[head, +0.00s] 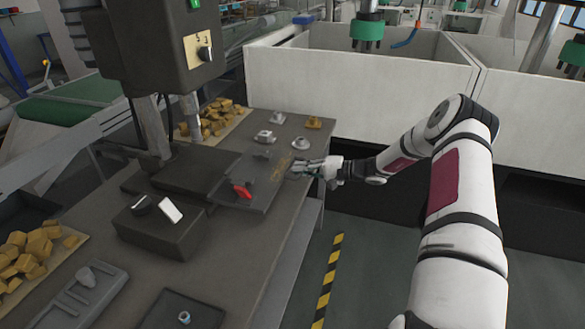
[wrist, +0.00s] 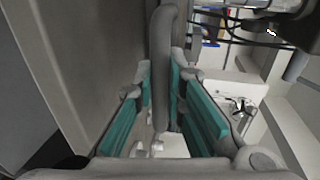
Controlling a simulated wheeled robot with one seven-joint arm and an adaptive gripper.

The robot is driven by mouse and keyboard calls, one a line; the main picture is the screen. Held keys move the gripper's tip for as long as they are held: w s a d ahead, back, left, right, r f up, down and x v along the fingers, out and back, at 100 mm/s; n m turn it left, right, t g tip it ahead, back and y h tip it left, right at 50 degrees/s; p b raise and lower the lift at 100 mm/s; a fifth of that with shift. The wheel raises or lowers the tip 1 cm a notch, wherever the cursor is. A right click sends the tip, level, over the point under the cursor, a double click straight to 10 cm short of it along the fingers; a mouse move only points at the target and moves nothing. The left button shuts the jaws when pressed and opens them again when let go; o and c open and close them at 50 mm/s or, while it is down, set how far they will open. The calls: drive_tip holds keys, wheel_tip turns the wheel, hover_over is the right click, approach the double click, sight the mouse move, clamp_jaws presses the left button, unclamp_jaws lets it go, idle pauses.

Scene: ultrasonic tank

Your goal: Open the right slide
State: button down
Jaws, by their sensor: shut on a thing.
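In the head view a dark flat slide plate (head: 262,190) lies on the workbench, reaching from the press base towards the right; a red part (head: 242,190) sits on it. My gripper (head: 303,168) is at the right edge of this plate, low over the bench edge. In the wrist view a grey rounded bar handle (wrist: 164,60) runs between the teal finger pads of my gripper (wrist: 170,110), and the fingers are closed around it. How the handle joins the plate is hidden in the head view by my gripper.
The workbench (head: 262,258) carries a dark box (head: 160,228), light metal parts (head: 301,143) and yellow blocks (head: 30,252). The press head (head: 160,40) hangs above. A white tank wall (head: 345,85) stands behind my arm. Open floor with a striped line lies right of the bench.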

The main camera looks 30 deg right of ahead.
idle(0.3)
drive_tip(key=c, duration=1.6)
unclamp_jaws()
drive_tip(key=shift+c, duration=0.2)
drive_tip(key=v, duration=1.1)
drive_tip(key=shift+s+d, duration=0.3)
